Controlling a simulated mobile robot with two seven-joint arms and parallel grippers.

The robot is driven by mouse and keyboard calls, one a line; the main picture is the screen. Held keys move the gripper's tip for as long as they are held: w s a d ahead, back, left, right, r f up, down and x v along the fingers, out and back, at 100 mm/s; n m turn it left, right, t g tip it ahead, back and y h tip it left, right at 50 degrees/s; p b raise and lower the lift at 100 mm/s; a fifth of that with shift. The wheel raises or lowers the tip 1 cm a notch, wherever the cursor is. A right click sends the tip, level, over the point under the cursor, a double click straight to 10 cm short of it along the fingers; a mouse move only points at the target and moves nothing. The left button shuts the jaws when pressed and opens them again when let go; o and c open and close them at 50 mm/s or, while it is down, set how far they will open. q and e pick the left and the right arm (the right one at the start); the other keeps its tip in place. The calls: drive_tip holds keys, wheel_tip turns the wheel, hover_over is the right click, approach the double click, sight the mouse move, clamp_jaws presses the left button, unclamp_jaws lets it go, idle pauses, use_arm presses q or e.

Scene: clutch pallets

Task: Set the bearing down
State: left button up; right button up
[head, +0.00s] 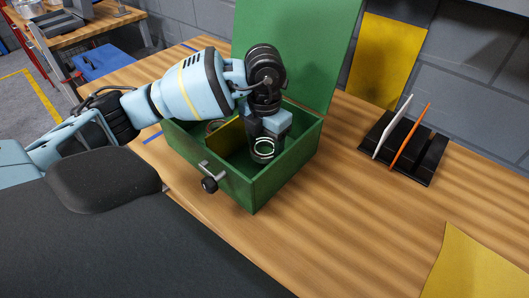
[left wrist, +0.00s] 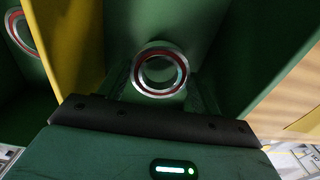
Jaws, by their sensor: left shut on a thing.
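My left gripper (head: 265,138) reaches down into an open green box (head: 238,188). It is shut on a bearing (head: 263,157), a shiny ring held at its fingertips in the box's right compartment. In the left wrist view the bearing (left wrist: 160,93) shows as a silver ring with a reddish-brown band, beyond the dark gripper edge. I cannot tell whether it touches the box floor. A yellow divider (left wrist: 80,45) stands to its left. My right gripper is not in view.
Another ring (left wrist: 20,35) lies in the compartment left of the divider. The raised green lid (head: 300,50) stands behind the arm. A black rack (head: 405,150) with a white and an orange plate stands right. Wooden table (head: 340,215) is clear in front of it.

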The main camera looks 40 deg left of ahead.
use_arm(q)
drive_tip(key=shift+f, duration=1.8)
drive_tip(key=shift+f, duration=0.15)
drive_tip(key=o, duration=1.2)
wheel_tip(320, 180, up, 12)
drive_tip(key=shift+r, duration=0.15)
